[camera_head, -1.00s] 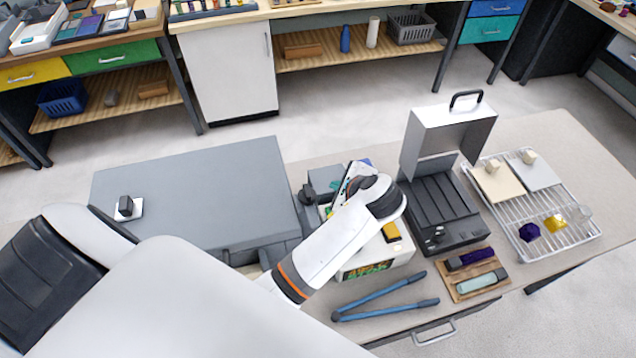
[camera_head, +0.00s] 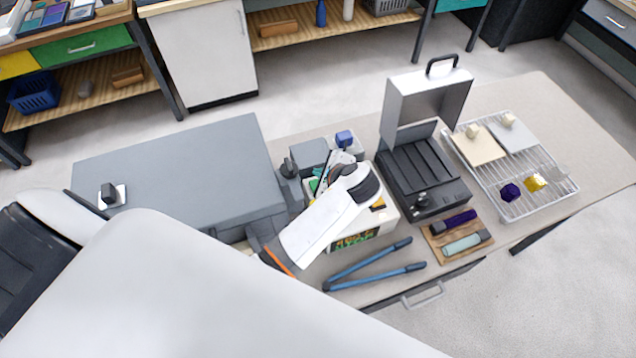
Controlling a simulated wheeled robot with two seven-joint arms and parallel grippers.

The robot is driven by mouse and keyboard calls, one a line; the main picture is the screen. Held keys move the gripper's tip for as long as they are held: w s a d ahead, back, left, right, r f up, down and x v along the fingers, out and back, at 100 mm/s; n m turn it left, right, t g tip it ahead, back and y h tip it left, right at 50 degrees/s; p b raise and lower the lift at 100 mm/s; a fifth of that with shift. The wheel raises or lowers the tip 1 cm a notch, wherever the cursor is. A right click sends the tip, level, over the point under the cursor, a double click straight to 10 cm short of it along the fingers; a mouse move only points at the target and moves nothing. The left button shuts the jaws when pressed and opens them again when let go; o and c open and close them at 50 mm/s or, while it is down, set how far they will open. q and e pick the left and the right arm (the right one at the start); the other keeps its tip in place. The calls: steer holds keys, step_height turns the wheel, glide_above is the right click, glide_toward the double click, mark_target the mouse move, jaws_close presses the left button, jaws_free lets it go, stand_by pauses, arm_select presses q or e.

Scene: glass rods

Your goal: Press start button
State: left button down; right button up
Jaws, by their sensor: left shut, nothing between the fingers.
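A small white machine (camera_head: 390,214) stands on the table, with a lit display of green and orange marks (camera_head: 354,241) on its front. A yellow patch (camera_head: 378,205) shows on its top beside my wrist. I cannot make out a start button; part of the machine's top is hidden by my arm. My left arm reaches in from the lower left over the machine. My left gripper (camera_head: 328,180) is shut and empty, partly hidden behind my wrist, over the machine's far left part. I cannot tell whether it touches anything. My right gripper is out of view.
A large grey box (camera_head: 180,170) lies left of the machine. A black grooved device (camera_head: 425,172) with a raised metal cover (camera_head: 425,100) stands to the right. Blue-handled tongs (camera_head: 372,268) lie in front. A wire rack (camera_head: 520,185) holds plates and small coloured pieces at the right.

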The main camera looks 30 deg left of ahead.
mark_target(315, 181)
arm_select(q)
steer(key=shift+w+a+f+b, duration=0.1)
steer(key=shift+f+b, duration=0.5)
steer(key=shift+f, duration=0.85)
steer(key=shift+f, duration=0.2)
stand_by(0.9)
steer(key=shift+f, duration=0.25)
steer(key=shift+f, duration=0.5)
stand_by(0.6)
steer(key=shift+r, duration=0.1)
steer(key=shift+r+p, duration=0.65)
steer(key=shift+r, duration=0.15)
